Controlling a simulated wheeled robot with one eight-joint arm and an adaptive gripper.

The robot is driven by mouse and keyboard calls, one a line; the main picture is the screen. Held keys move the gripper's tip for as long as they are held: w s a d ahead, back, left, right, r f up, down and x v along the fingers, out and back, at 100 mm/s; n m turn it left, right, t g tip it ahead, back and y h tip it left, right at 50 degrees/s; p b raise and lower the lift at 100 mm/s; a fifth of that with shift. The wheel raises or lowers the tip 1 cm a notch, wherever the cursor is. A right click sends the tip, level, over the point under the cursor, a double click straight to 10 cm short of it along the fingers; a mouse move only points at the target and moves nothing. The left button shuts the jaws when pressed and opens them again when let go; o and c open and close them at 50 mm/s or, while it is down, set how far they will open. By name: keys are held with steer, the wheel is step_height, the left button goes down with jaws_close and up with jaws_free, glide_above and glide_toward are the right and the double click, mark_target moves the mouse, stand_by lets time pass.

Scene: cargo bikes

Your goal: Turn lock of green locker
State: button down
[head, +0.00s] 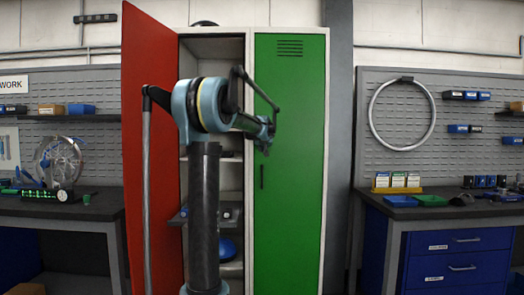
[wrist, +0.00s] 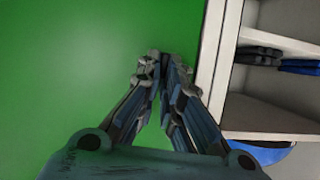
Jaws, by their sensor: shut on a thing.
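The green locker (head: 300,130) stands with its door shut; it has vent slots near the top and a dark vertical handle (head: 262,177) near its left edge. In the wrist view its green door (wrist: 75,70) fills the left side. My gripper (head: 266,146) is at the left edge of the green door, just above the handle. In the wrist view, my gripper (wrist: 161,62) has its fingertips brought together against the door near its edge, shut on the lock. The lock itself is hidden by the fingertips, so its angle cannot be told.
To the left, the red locker door (head: 148,120) stands wide open, showing shelves (head: 228,160) with dark items and a blue object (head: 227,248). Workbenches (head: 55,207) (head: 440,213) flank the lockers. A grey pillar (head: 340,130) stands right of the green locker.

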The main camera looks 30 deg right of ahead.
steer(key=m+t+y, duration=0.1)
steer(key=m+t, duration=0.1)
steer(key=m, duration=0.2)
steer(key=d+f+m+t+y, duration=0.1)
steer(key=m+t, duration=0.1)
steer(key=m, duration=0.2)
steer(key=s+f+m+t+y, duration=0.1)
steer(key=m+t, duration=0.1)
steer(key=m, duration=0.2)
steer(key=shift+d+m+y, duration=0.25)
steer(key=shift+m+y, duration=0.05)
steer(key=shift+y, duration=0.1)
stand_by(0.6)
steer(key=c, duration=1.8)
jaws_free()
steer(key=shift+o, duration=0.2)
steer(key=s+a, duration=0.2)
steer(key=s, duration=0.9)
steer(key=shift+s, duration=0.35)
